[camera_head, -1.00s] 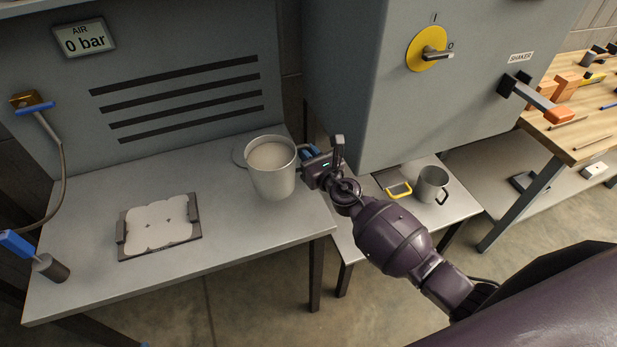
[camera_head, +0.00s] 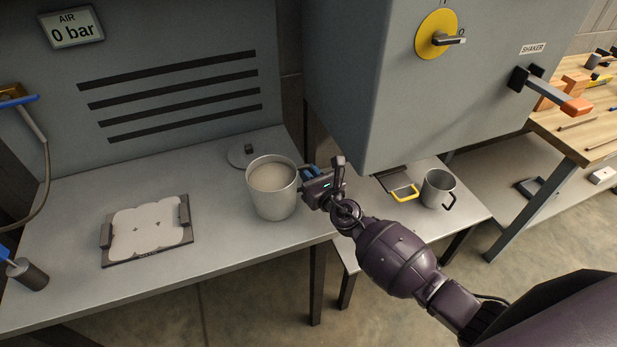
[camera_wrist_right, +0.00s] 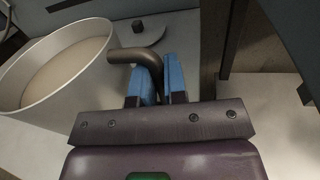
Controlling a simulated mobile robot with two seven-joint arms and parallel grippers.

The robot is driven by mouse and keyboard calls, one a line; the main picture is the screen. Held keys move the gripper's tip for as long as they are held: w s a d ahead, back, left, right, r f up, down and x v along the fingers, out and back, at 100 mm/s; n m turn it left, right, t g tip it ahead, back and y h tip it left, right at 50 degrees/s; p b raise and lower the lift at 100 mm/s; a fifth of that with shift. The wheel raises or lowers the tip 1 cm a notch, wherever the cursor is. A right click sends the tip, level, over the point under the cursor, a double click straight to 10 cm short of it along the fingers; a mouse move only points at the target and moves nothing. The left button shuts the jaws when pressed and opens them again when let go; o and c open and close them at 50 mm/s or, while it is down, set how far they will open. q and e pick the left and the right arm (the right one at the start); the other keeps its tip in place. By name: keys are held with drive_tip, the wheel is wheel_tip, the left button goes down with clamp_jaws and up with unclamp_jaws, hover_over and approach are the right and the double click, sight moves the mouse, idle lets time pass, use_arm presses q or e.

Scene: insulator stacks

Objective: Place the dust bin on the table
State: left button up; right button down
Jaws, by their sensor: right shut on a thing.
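The dust bin (camera_head: 273,199) is a light grey metal bucket, filled with beige powder, at the right part of the grey table (camera_head: 225,270). It is upright. My right gripper (camera_head: 311,177) is at its right side, shut on its handle. In the right wrist view the blue fingers (camera_wrist_right: 161,82) close around the dark curved handle (camera_wrist_right: 137,56), with the bin's rim (camera_wrist_right: 108,40) to the left. I cannot tell whether the bin's base touches the table or hangs just above it. My left gripper is out of view.
A round lid with a knob (camera_head: 243,157) lies behind the bin. A plate with a white scalloped sheet (camera_head: 148,229) lies left, with free table between. The shaker cabinet (camera_head: 400,100) stands close at right. A grey mug (camera_head: 437,188) is on a lower shelf.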

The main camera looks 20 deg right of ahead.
drive_tip(key=shift+r, duration=0.2)
drive_tip(key=shift+f, duration=0.2)
drive_tip(key=c, duration=1.2)
unclamp_jaws()
drive_tip(key=shift+o, duration=0.2)
drive_tip(key=shift+r, duration=0.25)
drive_tip(key=v, duration=1.2)
drive_tip(key=shift+f, duration=0.1)
